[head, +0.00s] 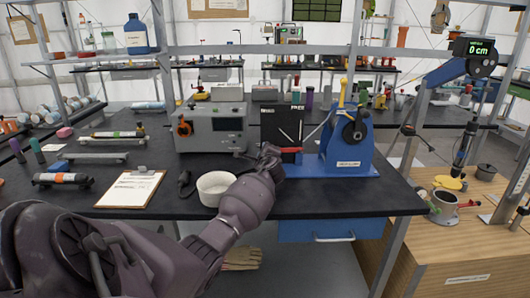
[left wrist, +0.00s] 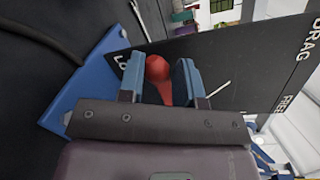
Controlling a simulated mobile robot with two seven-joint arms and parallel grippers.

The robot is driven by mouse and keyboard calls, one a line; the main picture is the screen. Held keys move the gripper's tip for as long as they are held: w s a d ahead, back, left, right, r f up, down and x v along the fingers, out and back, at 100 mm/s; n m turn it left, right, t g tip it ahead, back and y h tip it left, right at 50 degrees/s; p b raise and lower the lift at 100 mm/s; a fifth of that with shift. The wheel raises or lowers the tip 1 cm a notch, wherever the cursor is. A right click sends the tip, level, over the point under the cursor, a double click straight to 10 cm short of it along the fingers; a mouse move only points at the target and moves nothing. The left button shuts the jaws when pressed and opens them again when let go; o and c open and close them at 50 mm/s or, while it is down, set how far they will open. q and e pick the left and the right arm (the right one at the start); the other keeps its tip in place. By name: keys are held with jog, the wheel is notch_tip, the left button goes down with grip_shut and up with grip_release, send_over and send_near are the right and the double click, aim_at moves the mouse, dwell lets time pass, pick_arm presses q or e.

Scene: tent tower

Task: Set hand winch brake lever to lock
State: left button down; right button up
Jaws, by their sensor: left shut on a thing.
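The blue hand winch (head: 350,140) stands on the black bench, right of centre in the head view. The panel (left wrist: 245,75) behind reads DRAG and FREE at right, and a partly hidden label starting "LO" lies beside the left finger. My right gripper is not in view.
A grey control box (head: 208,128) with an orange knob stands left of the winch. A white bowl (head: 215,188) and a clipboard (head: 130,188) lie on the bench near my forearm. A wooden table (head: 450,240) with pots and a 0 cm display (head: 479,49) stands at right.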

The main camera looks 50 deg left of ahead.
pick_arm(q)
jog(key=shift+d+f, duration=0.2)
jog(key=shift+f, duration=0.55)
jog(key=c, duration=1)
grip_release()
jog(key=shift+o, duration=0.4)
jog(key=shift+r, duration=0.15)
jog(key=shift+s+d+r, duration=0.1)
jog(key=shift+d, duration=0.15)
jog(key=v, duration=0.1)
jog(key=p+v, duration=0.1)
jog(key=v, duration=0.2)
jog(key=shift+r+p, duration=0.3)
jog(key=p+v, duration=0.1)
jog(key=v, duration=0.4)
jog(key=shift+s, duration=0.1)
jog(key=shift+s+d, duration=0.3)
jog(key=shift+d, duration=0.15)
